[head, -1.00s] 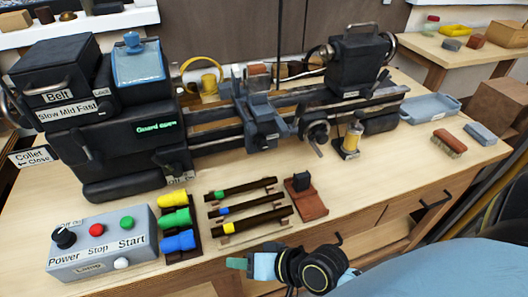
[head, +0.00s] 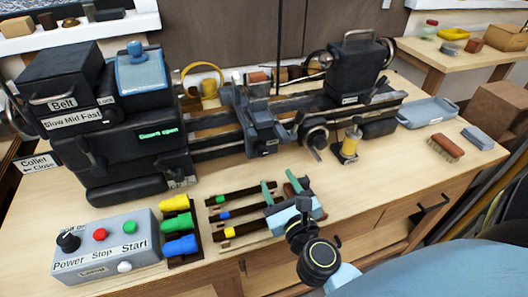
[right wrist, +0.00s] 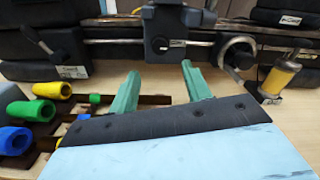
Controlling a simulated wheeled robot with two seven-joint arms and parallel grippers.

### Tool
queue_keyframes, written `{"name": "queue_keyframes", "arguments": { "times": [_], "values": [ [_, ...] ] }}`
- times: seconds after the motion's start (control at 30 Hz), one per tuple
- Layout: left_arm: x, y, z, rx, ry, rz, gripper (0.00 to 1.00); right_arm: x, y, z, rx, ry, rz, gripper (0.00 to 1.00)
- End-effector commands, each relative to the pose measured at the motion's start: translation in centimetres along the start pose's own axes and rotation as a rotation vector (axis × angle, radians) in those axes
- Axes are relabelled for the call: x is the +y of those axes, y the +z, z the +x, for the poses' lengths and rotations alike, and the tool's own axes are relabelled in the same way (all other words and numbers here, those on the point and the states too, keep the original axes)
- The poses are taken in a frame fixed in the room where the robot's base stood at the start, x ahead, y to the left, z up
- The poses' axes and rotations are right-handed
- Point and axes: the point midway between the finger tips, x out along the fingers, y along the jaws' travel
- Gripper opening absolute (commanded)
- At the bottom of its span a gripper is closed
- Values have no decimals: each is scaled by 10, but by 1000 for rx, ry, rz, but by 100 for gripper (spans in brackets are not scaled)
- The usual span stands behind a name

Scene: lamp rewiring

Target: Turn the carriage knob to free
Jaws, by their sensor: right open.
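The blue-grey lathe carriage (head: 262,132) sits on the bed rails at mid-lathe; in the right wrist view its front block (right wrist: 168,28) is straight ahead. A dark lever or knob (head: 290,130) juts from its right side; I cannot tell for sure whether this is the carriage knob, nor read its setting. A handwheel (head: 315,136) is just to its right and also shows in the right wrist view (right wrist: 237,52). My right gripper (head: 280,186) is open and empty above the bench in front of the carriage, apart from it, its green fingers (right wrist: 158,76) pointing towards the lathe. My left gripper is out of view.
Dark bars with coloured marks (head: 230,214) lie below and left of the right gripper. Yellow, green and blue sockets (head: 180,224) and a control box (head: 105,248) stand further left. A yellow oiler (head: 351,142) stands right of the handwheel.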

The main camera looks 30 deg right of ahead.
Motion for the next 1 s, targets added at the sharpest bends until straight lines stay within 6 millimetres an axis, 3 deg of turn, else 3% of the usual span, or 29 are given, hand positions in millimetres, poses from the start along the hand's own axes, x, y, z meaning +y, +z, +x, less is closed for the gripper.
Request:
{"name": "queue_keyframes", "arguments": {
  "times": [0.3, 0.5, 0.97, 1.0],
  "values": [
    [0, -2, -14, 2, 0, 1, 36, 0, 2, 65, -4, 1, -6, 48],
    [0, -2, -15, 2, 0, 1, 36, 0, 1, 93, -3, 2, -6, 48],
    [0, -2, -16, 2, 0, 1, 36, 1, 0, 105, -1, 3, -5, 48],
    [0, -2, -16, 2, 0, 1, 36, 1, 0, 105, -1, 3, -5, 43]
  ]
}}
